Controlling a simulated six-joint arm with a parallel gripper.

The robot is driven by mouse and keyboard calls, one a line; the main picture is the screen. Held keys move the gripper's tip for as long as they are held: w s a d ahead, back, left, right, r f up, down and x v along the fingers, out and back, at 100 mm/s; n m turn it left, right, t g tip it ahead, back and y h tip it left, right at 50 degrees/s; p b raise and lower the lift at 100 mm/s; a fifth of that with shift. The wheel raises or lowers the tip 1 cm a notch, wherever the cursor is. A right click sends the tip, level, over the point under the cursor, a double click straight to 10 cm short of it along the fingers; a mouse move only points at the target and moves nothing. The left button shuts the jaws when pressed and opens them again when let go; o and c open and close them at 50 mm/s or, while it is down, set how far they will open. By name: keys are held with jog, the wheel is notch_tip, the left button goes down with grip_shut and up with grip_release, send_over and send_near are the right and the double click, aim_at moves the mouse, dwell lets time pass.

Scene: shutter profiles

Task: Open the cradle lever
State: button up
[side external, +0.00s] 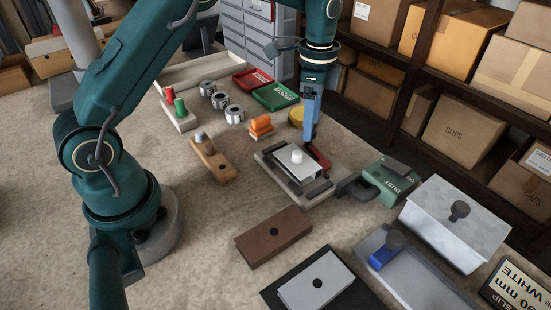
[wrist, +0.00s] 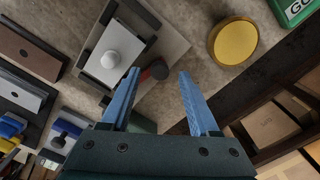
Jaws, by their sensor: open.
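The cradle (side external: 297,176) is a pale base with dark rails, holding a light plate with a white knob (side external: 297,157) on top. It also shows in the wrist view (wrist: 168,52). The red lever (side external: 319,158) is at the cradle's far right side, partly hidden by my gripper in the side view. In the wrist view the lever (wrist: 146,75) ends in a dark round knob (wrist: 158,69), seen between my blue fingertips. My gripper (side external: 309,139) is open, pointing down over the lever. I cannot tell whether the fingers touch it.
A green dust box (side external: 388,184) with a dark handle stands right of the cradle. A yellow disc (side external: 297,117) lies behind it. A wooden block (side external: 212,160) is to the left and a brown block (side external: 273,236) in front. Shelves with cartons (side external: 463,130) line the back right.

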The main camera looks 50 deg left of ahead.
jog(key=shift+f, duration=0.85)
grip_shut()
jog(key=shift+r, duration=0.1)
dwell(0.7)
